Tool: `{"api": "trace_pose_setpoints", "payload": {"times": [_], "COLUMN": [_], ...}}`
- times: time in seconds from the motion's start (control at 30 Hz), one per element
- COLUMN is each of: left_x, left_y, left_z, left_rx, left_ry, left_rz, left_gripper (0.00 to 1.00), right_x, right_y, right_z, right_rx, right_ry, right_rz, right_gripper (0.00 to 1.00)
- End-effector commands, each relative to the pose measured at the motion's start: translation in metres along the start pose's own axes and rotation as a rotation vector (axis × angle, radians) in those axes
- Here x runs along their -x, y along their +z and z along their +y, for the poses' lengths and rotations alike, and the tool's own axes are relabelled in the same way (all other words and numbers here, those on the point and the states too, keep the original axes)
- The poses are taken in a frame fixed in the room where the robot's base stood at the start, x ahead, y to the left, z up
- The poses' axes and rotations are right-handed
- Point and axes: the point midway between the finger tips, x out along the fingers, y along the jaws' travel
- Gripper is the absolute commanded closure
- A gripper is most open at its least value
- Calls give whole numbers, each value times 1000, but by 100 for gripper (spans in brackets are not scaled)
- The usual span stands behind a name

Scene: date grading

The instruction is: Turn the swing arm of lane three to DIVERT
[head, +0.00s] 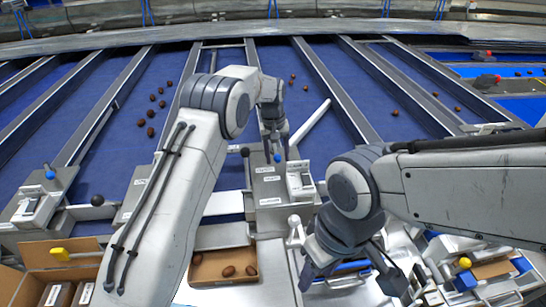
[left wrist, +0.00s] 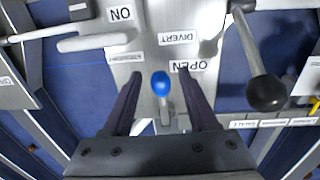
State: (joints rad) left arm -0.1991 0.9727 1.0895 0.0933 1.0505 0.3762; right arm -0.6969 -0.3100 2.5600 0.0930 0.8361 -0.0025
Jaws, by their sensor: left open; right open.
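A blue ball knob (head: 277,158) on a short lever stands on the grey control box (head: 270,187) at the middle lane. My left gripper (head: 276,148) is open above this box. In the left wrist view the blue knob (left wrist: 160,84) lies between the two open fingers (left wrist: 161,76), with a gap on each side. Labels reading DIVERT (left wrist: 178,38) and STRAIGHT (left wrist: 124,57) are on the plate beyond it. A pale bar (head: 313,122), perhaps the swing arm, slants across the lane behind the box. My right gripper (head: 350,276) is open at the lower right, away from the box.
A black ball knob (left wrist: 267,92) stands beside the left gripper. Dates (head: 151,115) lie on the blue belts. A cardboard box (head: 208,277) with several dates stands in front. Another blue-knobbed box (head: 32,205) is far left.

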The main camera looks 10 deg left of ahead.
Motion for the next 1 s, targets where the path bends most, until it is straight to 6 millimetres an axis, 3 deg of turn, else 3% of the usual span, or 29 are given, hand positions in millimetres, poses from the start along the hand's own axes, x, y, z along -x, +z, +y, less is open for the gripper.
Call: {"api": "trace_pose_setpoints", "payload": {"times": [0.3,0.53,0.7,1.0], "left_x": [51,90,100,102], "left_y": [0,3,4,5], "left_z": [-2,0,0,0], "left_rx": [3,-1,-1,-3], "left_ry": [3,2,0,0], "left_rz": [7,2,-2,-2], "left_gripper": [41,41,41,41], "right_x": [-22,-28,-29,-29], "right_y": [1,2,2,2], "right_z": [2,2,2,2], "right_rx": [-3,-5,-5,-5], "right_ry": [0,0,0,0], "right_rz": [0,0,0,0], "right_gripper": [50,50,50,50]}}
